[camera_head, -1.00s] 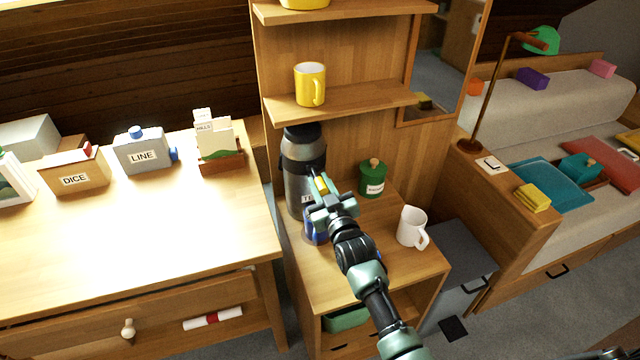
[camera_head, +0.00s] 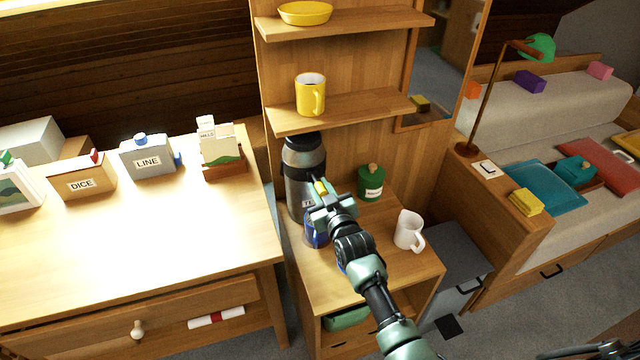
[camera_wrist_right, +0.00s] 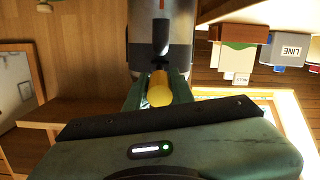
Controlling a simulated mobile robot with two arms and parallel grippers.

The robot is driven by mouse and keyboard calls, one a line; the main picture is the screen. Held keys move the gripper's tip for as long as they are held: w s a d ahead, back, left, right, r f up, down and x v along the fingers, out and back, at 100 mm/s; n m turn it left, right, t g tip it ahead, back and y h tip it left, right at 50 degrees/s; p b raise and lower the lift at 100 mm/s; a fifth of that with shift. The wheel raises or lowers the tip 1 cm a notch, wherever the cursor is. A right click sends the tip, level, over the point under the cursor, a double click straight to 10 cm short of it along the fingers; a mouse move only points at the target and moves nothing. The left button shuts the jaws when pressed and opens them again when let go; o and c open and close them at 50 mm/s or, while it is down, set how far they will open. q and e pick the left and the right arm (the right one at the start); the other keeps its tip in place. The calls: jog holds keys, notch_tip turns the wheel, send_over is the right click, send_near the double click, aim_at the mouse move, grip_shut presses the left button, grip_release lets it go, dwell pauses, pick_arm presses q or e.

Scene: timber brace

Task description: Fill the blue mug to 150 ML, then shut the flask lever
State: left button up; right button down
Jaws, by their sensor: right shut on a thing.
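The grey steel flask (camera_head: 298,165) with a dark top stands on the low wooden cabinet, against the shelf unit. Its yellow lever (camera_head: 320,187) sticks out at the front. My right gripper (camera_head: 324,193) is shut on this lever. In the right wrist view the yellow lever (camera_wrist_right: 159,92) lies between the fingers, in front of the flask body (camera_wrist_right: 161,45). The blue mug (camera_head: 314,238) stands below the lever, partly hidden by my gripper. Its water level and marks cannot be read. My left gripper is not in view.
A yellow mug (camera_head: 310,95) sits on the shelf above. A desk (camera_head: 190,215) with labelled boxes lies to the left.

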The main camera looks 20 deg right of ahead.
jog(key=c, duration=1.2)
grip_release()
jog(key=s, duration=0.7)
jog(key=shift+s+d+r, duration=0.15)
jog(key=shift+s+r, duration=0.25)
jog(key=shift+r, duration=0.05)
